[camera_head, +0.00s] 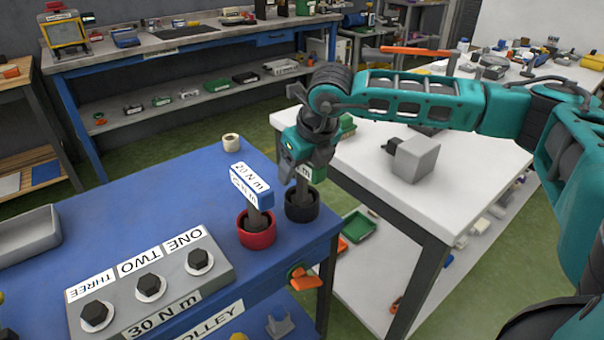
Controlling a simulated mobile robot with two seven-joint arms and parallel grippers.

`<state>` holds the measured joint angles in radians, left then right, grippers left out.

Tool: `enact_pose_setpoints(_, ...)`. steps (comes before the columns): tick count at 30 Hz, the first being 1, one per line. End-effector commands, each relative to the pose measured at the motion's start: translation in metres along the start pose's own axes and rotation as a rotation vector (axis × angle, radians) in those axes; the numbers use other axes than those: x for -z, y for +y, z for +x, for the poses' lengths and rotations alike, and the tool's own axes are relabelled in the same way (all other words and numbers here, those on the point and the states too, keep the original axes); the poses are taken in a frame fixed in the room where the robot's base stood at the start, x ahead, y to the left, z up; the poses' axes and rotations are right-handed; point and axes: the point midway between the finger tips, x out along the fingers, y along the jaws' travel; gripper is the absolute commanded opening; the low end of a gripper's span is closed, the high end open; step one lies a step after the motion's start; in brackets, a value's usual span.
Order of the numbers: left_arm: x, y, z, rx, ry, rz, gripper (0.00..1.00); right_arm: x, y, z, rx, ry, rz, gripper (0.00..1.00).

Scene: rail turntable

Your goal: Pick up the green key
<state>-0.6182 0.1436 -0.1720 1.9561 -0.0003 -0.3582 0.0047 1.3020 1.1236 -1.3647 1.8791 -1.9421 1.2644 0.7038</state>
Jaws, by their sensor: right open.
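The green key (303,173) stands upright in a black round holder (302,208) near the right edge of the blue trolley top. Only part of its head, with a pale label, and its dark shaft show. My right gripper (296,163) comes down from above at the key's head and hides much of it. Its jaws are open; I cannot tell whether they touch the key. A blue key (251,187) labelled 20 N m stands in a red holder (257,232) just to the left. My left gripper is out of view.
A grey block with several dark bolts, labelled ONE, TWO and THREE (150,288), lies on the blue trolley (130,200). A white table (370,165) with a grey box (414,158) stands right, under my right arm. A small cream ring (231,142) sits behind the keys.

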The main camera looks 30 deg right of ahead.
Motion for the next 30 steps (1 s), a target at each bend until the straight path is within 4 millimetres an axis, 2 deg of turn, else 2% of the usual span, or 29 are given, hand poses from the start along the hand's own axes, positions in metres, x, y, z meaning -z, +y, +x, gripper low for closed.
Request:
enact_pose_setpoints(2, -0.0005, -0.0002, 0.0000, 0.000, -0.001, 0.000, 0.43, 0.0000, 0.0001, -0.0001, 0.000, 0.000, 0.000, 0.60)
enact_pose_setpoints(21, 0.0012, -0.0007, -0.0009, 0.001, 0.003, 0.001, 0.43, 0.0000, 0.0000, -0.0006, 0.000, 0.000, 0.001, 0.00)
enact_pose_setpoints(30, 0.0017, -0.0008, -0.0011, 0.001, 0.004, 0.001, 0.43, -0.0008, 0.0000, -0.0014, -0.001, -0.002, 0.001, 0.00)
